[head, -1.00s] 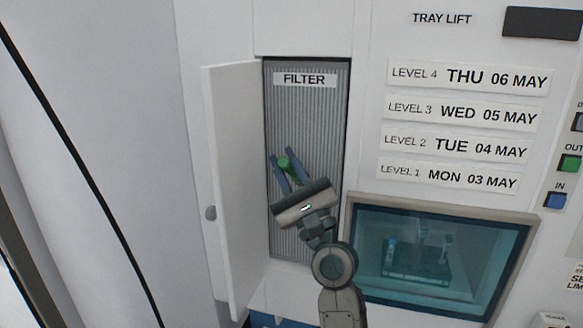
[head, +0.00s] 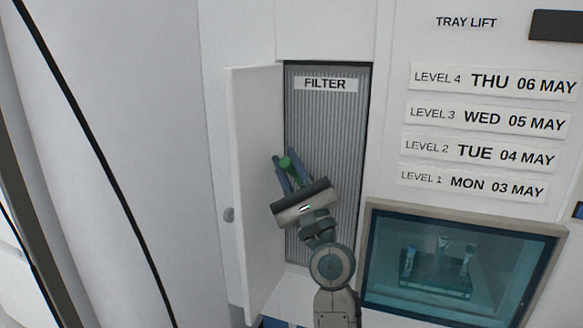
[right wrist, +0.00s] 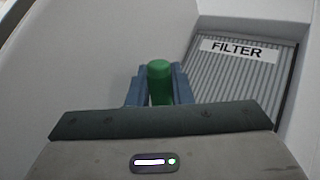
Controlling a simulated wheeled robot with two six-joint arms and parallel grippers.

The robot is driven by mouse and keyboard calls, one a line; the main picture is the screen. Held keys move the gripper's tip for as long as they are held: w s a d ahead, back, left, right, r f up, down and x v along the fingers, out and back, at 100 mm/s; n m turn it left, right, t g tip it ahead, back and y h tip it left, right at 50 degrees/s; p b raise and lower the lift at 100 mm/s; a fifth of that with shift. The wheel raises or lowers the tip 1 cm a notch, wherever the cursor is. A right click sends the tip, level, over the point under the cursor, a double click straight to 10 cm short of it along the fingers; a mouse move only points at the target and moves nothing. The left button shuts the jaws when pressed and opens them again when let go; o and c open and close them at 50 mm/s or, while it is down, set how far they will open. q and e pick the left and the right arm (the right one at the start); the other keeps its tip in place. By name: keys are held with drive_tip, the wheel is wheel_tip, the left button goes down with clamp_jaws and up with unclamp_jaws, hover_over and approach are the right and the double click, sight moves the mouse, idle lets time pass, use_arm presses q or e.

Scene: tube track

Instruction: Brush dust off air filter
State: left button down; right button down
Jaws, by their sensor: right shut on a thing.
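The air filter (head: 325,130) is a grey ribbed panel with a FILTER label, set in an open recess in the white machine front. It also shows at the right of the right wrist view (right wrist: 262,75). My right gripper (head: 285,170) is shut on a green cylindrical thing (right wrist: 159,80), likely the brush handle. In the head view the green end (head: 287,162) shows between the blue fingers, in front of the filter's left edge and the open door. Bristles are hidden, and I cannot tell whether anything touches the filter. No dust can be made out. My left gripper is out of view.
The white door (head: 252,190) with a round knob stands open left of the recess, close to my right gripper. A glass window (head: 455,265) with small items behind it is at the lower right. Level labels (head: 490,85) are on the right panel.

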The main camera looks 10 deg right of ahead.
drive_tip(key=shift+d, duration=0.1)
drive_tip(key=s+d+p, duration=0.2)
drive_tip(key=d, duration=0.1)
drive_tip(key=shift+s, duration=0.1)
idle(0.8)
drive_tip(key=shift+a, duration=0.1)
drive_tip(key=shift+w+a, duration=0.65)
drive_tip(key=shift+a, duration=0.15)
drive_tip(key=shift+a+b, duration=0.1)
drive_tip(key=shift+b, duration=0.2)
drive_tip(key=shift+w+a+r, duration=0.1)
drive_tip(key=shift+w+a, duration=0.4)
drive_tip(key=shift+a, duration=0.15)
drive_tip(key=shift+s+d, duration=0.1)
drive_tip(key=shift+d, duration=0.1)
